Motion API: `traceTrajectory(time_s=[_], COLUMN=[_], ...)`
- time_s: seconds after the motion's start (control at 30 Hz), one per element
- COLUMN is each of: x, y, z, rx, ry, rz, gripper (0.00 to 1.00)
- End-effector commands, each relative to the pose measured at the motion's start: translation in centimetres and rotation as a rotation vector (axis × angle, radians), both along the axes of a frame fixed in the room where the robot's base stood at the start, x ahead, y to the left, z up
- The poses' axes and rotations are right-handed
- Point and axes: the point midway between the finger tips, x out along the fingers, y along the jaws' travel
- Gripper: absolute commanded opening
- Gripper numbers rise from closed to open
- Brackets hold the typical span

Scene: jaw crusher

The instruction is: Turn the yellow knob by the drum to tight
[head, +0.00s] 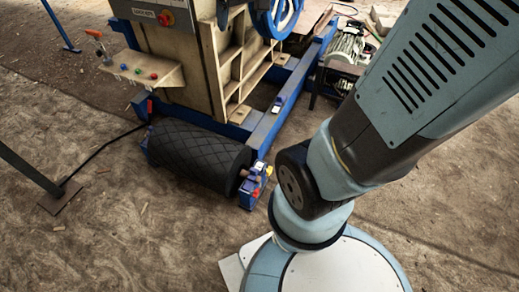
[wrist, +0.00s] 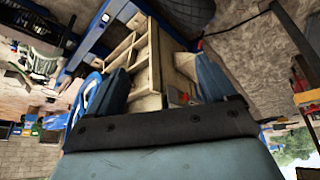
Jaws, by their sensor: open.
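The black drum (head: 200,155) with a diamond-pattern surface lies at the foot of the crusher in the head view. At its right end is a blue bracket (head: 252,187) with small yellow and red parts. A small yellow part, likely the yellow knob (head: 268,171), shows there; its setting is too small to read. In the wrist view my gripper (wrist: 165,78) is open, with its two blue fingers wide apart and nothing visible between them. It is far from the knob, which I cannot make out in the wrist view. The head view does not show my gripper.
The crusher's tan body (head: 170,60) stands on a blue frame (head: 270,130) behind the drum. A motor (head: 345,45) stands at the back right. The dirt floor (head: 130,235) in front of the drum is mostly clear.

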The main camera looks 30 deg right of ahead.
Motion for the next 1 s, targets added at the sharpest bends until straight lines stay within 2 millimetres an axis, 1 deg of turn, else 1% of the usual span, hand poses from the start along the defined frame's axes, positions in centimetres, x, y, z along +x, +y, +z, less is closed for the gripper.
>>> traceTrajectory(time_s=[0.03, 0.2, 0.27, 0.4, 0.47, 0.5, 0.67, 0.7, 0.87, 0.97, 1.0], x=[1.4, 5.9, 7.4, 10.7, 12.1, 13.0, 16.2, 16.9, 19.5, 20.8, 21.3], y=[-0.2, -0.7, -1.0, -1.6, -1.9, -2.1, -2.9, -3.1, -4.1, -4.7, -5.0], z=[-0.9, -3.9, -5.1, -8.2, -9.7, -10.7, -15.1, -16.3, -21.4, -24.8, -26.2], rx=[-0.003, -0.017, -0.024, -0.04, -0.047, -0.052, -0.073, -0.079, -0.103, -0.121, -0.128], ry=[0.012, 0.027, 0.032, 0.045, 0.051, 0.054, 0.071, 0.074, 0.092, 0.103, 0.108], rz=[0.006, 0.031, 0.04, 0.06, 0.068, 0.075, 0.096, 0.102, 0.125, 0.14, 0.147], gripper=[0.84, 0.84, 0.84, 0.84, 0.84, 0.84, 0.84, 0.84, 0.84, 0.84, 0.84])
